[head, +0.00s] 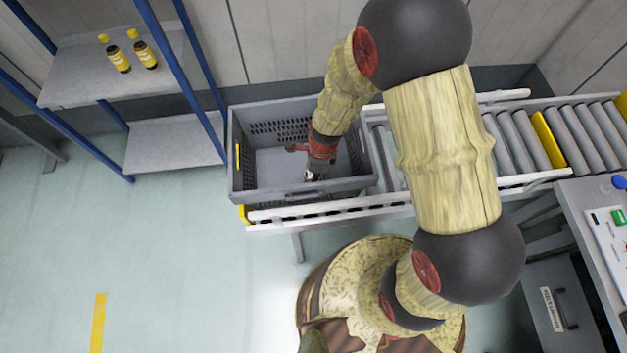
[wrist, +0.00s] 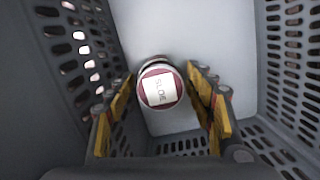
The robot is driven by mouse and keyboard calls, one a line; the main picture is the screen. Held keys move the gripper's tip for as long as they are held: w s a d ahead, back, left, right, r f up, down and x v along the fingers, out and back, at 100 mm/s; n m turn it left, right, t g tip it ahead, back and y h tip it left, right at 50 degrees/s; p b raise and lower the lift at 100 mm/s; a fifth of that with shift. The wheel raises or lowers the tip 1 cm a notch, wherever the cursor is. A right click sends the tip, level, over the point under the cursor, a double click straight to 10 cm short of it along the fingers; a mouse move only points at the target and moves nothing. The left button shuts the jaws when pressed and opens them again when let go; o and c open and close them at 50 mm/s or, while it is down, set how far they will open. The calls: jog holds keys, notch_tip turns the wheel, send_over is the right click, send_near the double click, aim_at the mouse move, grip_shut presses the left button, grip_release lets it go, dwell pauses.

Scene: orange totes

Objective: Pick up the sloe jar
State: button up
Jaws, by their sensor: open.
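The sloe jar (wrist: 159,89) stands in a grey crate in the wrist view, with its dark red lid and white "SLOE" label facing the camera. My gripper (wrist: 160,105) is open, with one yellow-padded finger on each side of the jar and a gap visible near the lid. In the head view my gripper (head: 315,172) reaches down into the crate (head: 300,192) near its front wall. The jar is mostly hidden there by the gripper.
The crate's perforated walls stand close around my gripper. The crate sits on a roller conveyor (head: 515,135) running right. A blue-framed shelf (head: 75,75) with two yellow-and-black bottles (head: 144,54) stands at left. A desk (head: 600,215) is at right.

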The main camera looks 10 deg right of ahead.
jog(key=f+b, duration=0.1)
jog(key=f, duration=0.2)
jog(key=shift+a+f, duration=0.15)
jog(key=shift+a, duration=0.05)
jog(key=c, duration=0.3)
jog(key=shift+w, duration=0.1)
jog(key=c, duration=1)
